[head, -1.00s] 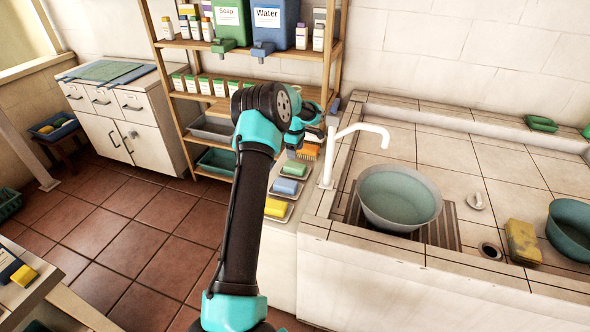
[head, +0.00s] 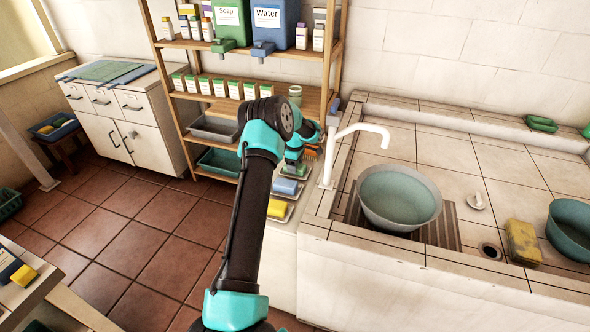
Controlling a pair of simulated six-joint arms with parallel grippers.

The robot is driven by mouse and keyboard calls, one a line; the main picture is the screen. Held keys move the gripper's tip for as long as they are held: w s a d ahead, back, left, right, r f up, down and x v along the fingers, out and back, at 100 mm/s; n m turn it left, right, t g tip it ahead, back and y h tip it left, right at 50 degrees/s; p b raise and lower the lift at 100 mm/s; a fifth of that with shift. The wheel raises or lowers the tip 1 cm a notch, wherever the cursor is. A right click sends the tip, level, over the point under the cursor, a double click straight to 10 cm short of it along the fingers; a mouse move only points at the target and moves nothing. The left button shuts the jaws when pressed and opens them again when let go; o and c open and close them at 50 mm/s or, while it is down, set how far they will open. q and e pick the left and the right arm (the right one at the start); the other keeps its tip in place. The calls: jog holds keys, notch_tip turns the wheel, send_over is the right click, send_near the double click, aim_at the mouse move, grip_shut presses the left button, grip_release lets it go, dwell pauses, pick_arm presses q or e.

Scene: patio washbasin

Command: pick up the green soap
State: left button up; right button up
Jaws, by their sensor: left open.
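The green soap (head: 300,171) lies in a small dish on the counter left of the basin, behind the blue soap (head: 286,187). It is now mostly hidden by my left gripper (head: 293,166). My left gripper is open and points down at the green soap, its fingers at or just above it. Whether the fingers touch the soap cannot be told. My right gripper is not in view.
A yellow soap (head: 277,208) lies in front of the blue one. The white faucet (head: 350,135) and a basin (head: 400,198) stand close on the right. Wooden shelves (head: 328,75) rise behind.

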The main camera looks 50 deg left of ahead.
pick_arm(q)
jog(key=shift+f, duration=0.55)
jog(key=c, duration=0.7)
jog(key=shift+r, duration=0.2)
notch_tip(320, 180, up, 10)
jog(key=shift+f, duration=0.1)
dwell(0.4)
